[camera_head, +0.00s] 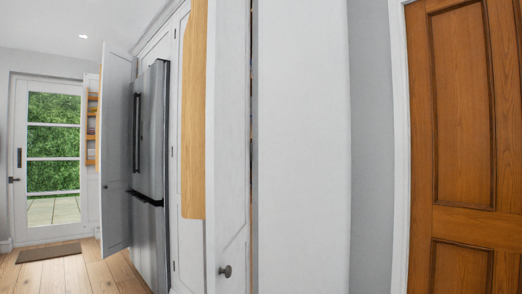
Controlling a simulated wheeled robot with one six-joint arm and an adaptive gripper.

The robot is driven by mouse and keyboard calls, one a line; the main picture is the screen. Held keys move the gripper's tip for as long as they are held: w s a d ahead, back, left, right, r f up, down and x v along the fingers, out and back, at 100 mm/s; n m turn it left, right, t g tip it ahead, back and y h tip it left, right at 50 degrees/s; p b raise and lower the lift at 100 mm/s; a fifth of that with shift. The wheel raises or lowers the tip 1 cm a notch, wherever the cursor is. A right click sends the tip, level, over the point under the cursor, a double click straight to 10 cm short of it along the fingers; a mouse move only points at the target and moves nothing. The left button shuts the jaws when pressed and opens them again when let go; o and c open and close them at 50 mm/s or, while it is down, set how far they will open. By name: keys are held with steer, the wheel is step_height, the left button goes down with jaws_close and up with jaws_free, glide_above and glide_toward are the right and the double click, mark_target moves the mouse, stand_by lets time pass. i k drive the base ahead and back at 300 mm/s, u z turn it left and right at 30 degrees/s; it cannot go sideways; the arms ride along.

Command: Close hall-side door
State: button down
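A near white cabinet door (229,150) stands open in the middle, seen at a steep angle, with a dark round knob (225,271) low on it. A light wooden rack (194,120) shows along its left side. I cannot tell from the picture alone which of these is the hall-side door. My gripper is not in view.
A grey steel fridge (150,150) stands between the two open doors. A white panel (304,150) and a brown wooden door (462,130) fill the right. A glazed door (53,150) and dark mat (48,253) are at the far left. The wooden floor (70,277) there is clear.

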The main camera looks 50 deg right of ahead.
mark_target(225, 146)
steer(key=z, duration=1.35)
steer(key=k, duration=0.5)
steer(key=z, duration=1.05)
steer(key=i, duration=0.7)
steer(key=u, duration=0.6)
